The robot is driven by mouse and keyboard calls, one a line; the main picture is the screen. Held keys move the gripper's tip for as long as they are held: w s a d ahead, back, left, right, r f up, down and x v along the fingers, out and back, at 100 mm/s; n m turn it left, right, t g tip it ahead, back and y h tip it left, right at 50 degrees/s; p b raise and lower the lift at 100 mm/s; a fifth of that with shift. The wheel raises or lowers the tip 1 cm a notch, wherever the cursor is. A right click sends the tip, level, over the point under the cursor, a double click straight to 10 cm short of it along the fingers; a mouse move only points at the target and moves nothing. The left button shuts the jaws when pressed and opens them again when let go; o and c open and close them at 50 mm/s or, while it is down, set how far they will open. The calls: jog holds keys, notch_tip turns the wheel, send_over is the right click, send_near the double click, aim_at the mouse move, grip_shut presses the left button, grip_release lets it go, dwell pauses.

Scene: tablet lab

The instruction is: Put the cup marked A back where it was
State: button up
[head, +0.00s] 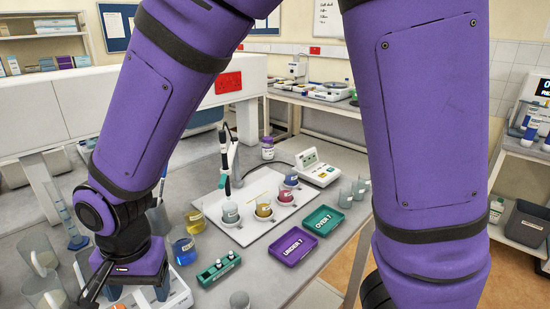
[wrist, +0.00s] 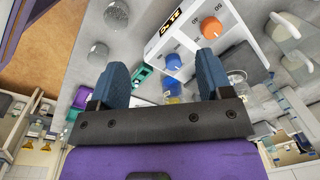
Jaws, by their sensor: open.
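Several small cups stand on a white mat (head: 239,235) in the head view: a grey one (head: 230,213), a yellow one (head: 263,208), a pink one (head: 285,198) and another (head: 291,181) behind. Their labels are too small to read, so I cannot tell which cup is marked A. My gripper (wrist: 162,64) is open in the wrist view, with nothing held between its fingers. In the head view my wrist is at the lower left, apart from the mat and cups, and the fingertips are mostly hidden.
A purple UNDER 7 tray (head: 293,247) and a teal OVER 7 tray (head: 323,220) lie right of the mat. A meter (head: 318,168) stands behind. A knobbed device (wrist: 188,28) is below my gripper.

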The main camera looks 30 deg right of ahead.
jog(key=w+d+r+n+t, duration=0.1)
jog(key=d+r+n+t, duration=0.15)
jog(key=d+r, duration=1.35)
jog(key=s+d+r+n+t, duration=0.1)
jog(key=s+d+r, duration=0.1)
jog(key=s+d, duration=0.2)
jog(key=s+d+r+n+t+h, duration=0.1)
jog(key=s+d, duration=0.4)
jog(key=d, duration=0.5)
jog(key=shift+s+d+r+n, duration=0.2)
jog(key=shift+d+r+n, duration=0.05)
jog(key=shift+r+n, duration=0.25)
jog(key=shift+c, duration=0.4)
